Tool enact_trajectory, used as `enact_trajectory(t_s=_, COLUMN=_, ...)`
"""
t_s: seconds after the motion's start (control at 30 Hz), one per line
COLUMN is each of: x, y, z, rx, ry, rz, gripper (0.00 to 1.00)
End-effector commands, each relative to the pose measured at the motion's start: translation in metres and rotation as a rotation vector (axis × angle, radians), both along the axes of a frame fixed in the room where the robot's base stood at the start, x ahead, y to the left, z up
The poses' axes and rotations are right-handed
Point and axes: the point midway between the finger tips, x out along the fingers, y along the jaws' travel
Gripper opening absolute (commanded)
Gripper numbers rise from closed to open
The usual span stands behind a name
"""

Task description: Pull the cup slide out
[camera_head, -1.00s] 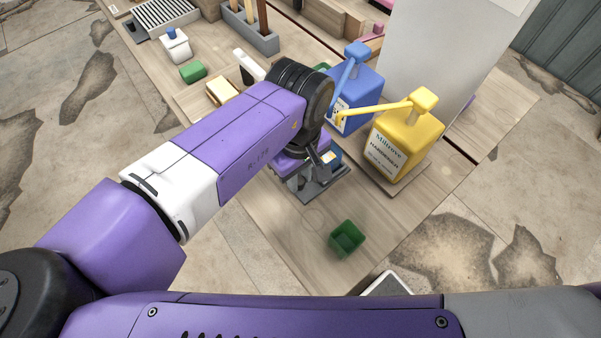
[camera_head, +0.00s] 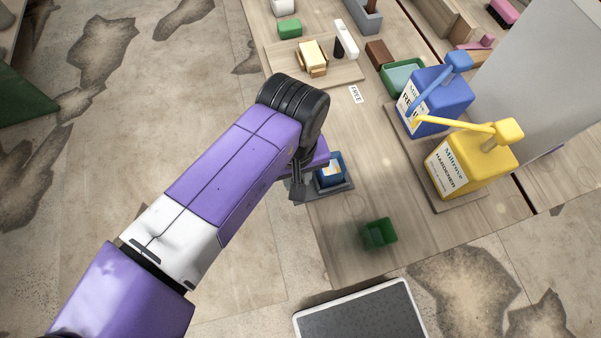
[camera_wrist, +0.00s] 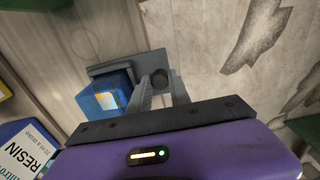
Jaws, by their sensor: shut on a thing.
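The cup slide is a flat grey plate with a squarish blue cup (camera_head: 330,170) on it, near the left edge of the wooden bench in the head view. In the wrist view the grey plate (camera_wrist: 110,69) lies just beyond my fingers, with the blue cup (camera_wrist: 108,98) to their left. My gripper (camera_wrist: 162,86) is shut on the slide at its end, by a dark round spot; the exact grip is partly hidden. In the head view my gripper (camera_head: 298,182) is at the plate's left end, mostly covered by my wrist.
A yellow hardener bottle (camera_head: 470,165) and a blue resin bottle (camera_head: 434,102) with pump spouts stand to the right. A dark-topped, white-rimmed panel (camera_head: 362,315) is below. Open floor (camera_head: 130,150) lies left of the bench.

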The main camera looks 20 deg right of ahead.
Motion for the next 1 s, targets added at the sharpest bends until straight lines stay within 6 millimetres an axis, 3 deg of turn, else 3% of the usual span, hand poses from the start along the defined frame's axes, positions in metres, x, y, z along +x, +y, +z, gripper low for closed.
enact_trajectory(t_s=0.03, x=0.001, y=0.006, z=0.0, rx=0.014, ry=-0.001, rz=0.006, gripper=0.3)
enact_trajectory(t_s=0.53, x=0.001, y=0.004, z=0.005, rx=0.01, ry=-0.001, rz=0.005, gripper=0.32)
enact_trajectory(t_s=1.0, x=0.001, y=0.004, z=0.07, rx=0.009, ry=-0.001, rz=0.006, gripper=0.32)
